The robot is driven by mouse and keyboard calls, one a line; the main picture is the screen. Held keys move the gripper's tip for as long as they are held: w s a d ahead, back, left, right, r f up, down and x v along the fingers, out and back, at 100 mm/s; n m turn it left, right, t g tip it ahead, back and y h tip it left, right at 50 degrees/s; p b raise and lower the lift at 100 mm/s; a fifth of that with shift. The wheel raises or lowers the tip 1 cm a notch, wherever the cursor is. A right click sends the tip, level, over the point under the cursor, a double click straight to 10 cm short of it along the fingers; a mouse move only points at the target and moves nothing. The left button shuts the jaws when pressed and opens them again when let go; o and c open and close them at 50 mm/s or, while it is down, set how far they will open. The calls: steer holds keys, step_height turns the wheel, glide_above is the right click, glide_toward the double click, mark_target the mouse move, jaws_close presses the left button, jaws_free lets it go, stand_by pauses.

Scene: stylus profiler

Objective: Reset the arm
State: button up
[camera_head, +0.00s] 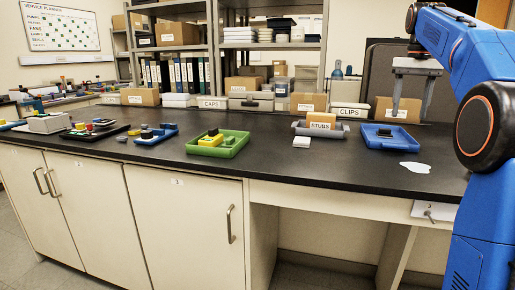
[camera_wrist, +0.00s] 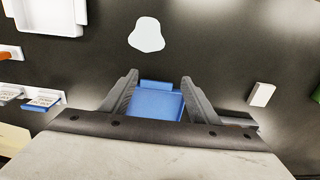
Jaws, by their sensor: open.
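My gripper (camera_head: 410,112) hangs from my blue arm at the right of the head view, fingers pointing down above the back right of the black bench. Its two grey fingers are apart with nothing held between them. The gripper is clear of the tray.
A white puddle-like patch (camera_head: 415,167) lies in front of the tray. A grey tray (camera_head: 300,130) with a STUBS box (camera_head: 321,121), a white block (camera_head: 301,142) and a green tray (camera_head: 232,147) stand to the left. Boxes and shelves line the back. The bench front is mostly clear.

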steer(key=s+a+f+n+t, duration=0.1)
steer(key=s+a+f, duration=0.5)
steer(key=s, duration=0.4)
steer(key=s+a+f+n+t, duration=0.1)
steer(key=s+a+f+t, duration=0.1)
steer(key=s+a+f, duration=0.6)
steer(key=s+a+f+t, duration=0.1)
steer(key=s+a+f, duration=0.1)
steer(key=s+f, duration=0.7)
steer(key=s+a+f+n, duration=0.1)
steer(key=s+a+f, duration=0.1)
steer(key=s+f, duration=0.8)
steer(key=shift+s+f+t, duration=0.2)
steer(key=shift+s+t, duration=0.15)
steer(key=shift+t, duration=0.05)
